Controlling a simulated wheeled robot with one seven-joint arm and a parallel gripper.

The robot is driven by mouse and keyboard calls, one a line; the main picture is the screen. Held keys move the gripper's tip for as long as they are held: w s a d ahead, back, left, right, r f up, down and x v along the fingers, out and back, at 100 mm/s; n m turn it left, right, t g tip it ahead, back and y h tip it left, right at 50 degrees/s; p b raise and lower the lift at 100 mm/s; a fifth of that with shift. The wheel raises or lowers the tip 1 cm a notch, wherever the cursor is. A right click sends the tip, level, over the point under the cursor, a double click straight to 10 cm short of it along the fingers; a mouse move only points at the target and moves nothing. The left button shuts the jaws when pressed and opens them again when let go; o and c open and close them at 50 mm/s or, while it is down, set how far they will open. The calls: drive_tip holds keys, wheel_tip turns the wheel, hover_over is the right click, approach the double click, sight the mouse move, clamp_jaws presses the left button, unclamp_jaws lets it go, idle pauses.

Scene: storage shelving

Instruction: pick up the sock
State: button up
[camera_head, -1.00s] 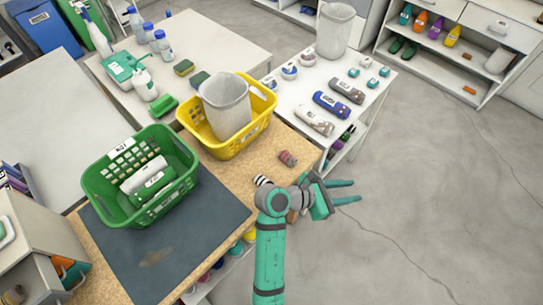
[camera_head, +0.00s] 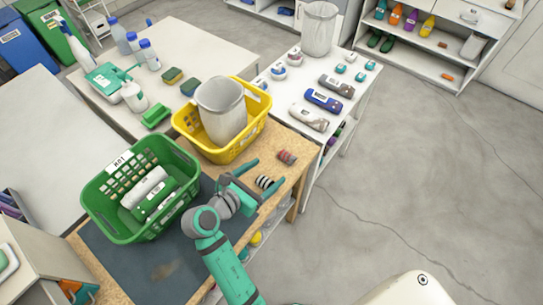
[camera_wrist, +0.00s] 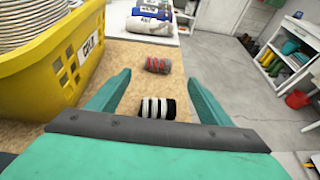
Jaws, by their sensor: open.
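A rolled sock with black and white stripes (camera_head: 265,182) lies on the tan worktop near its right edge. In the wrist view the striped sock (camera_wrist: 157,108) sits low, between my open fingers. A second roll, red and grey (camera_head: 287,157), lies further back; it also shows in the wrist view (camera_wrist: 158,65), beyond the fingertips. The task does not say which roll is meant. My gripper (camera_head: 268,172) is open and empty at the striped sock, one finger on each side in view. I cannot tell its exact height above the worktop.
A yellow basket (camera_head: 248,133) holding a grey bin stands just left of my gripper. A green basket (camera_head: 120,212) with rolled items is further left on a dark mat (camera_head: 122,262). A white table (camera_head: 345,112) with several items adjoins behind. Open floor lies to the right.

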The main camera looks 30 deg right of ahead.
sight(284, 158)
drive_tip(key=shift+w+d+f, duration=0.15)
drive_tip(key=shift+w, duration=0.05)
drive_tip(key=shift+x, duration=5)
drive_tip(key=shift+w+f, duration=0.2)
drive_tip(key=shift+c, duration=0.4)
drive_tip(key=c, duration=0.5)
drive_tip(key=shift+s, duration=0.15)
drive_tip(key=c, duration=0.5)
drive_tip(key=shift+c, duration=0.3)
drive_tip(key=shift+a, duration=0.2)
drive_tip(key=shift+r, duration=0.1)
